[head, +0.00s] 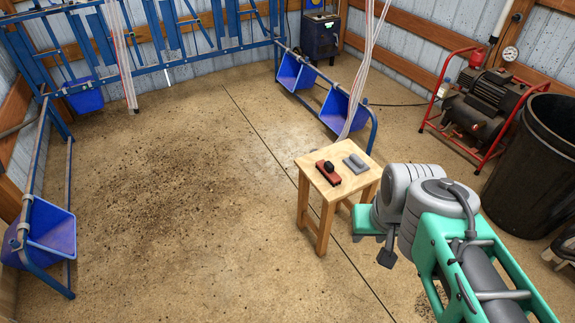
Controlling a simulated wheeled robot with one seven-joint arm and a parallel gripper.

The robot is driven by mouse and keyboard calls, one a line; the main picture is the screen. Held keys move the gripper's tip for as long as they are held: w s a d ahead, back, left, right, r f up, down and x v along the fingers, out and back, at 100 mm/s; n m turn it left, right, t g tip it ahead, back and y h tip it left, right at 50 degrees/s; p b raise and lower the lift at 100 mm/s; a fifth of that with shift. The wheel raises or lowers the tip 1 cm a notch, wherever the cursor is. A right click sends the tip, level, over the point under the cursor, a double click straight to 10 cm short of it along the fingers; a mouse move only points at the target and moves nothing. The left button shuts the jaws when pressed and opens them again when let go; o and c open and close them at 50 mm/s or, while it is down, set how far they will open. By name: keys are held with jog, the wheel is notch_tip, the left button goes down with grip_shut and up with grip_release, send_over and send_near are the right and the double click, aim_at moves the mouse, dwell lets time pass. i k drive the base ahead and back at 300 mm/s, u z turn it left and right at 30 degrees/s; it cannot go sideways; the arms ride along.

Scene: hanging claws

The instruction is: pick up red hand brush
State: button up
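The red hand brush (328,173) lies on top of a small wooden stool (343,182), toward its left side. It is a reddish block with a black round knob on top. A grey block-like item (356,163) lies beside it on the right, a little apart. My gripper (377,240) is in front of and to the right of the stool, near its front right leg in the picture, and apart from the brush. My arm partly hides the gripper, and its opening does not show clearly. Nothing is seen held in it.
Blue feed troughs (335,110) on a metal rail stand behind the stool. Pale hanging tubes (365,75) come down near them. A red-framed compressor (485,95) and a black bin (535,150) stand at right. The dirt-strewn floor left of the stool is clear.

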aim_at(326, 168)
jog(key=u, duration=0.6)
jog(key=i, duration=1.85)
jog(key=u, duration=0.3)
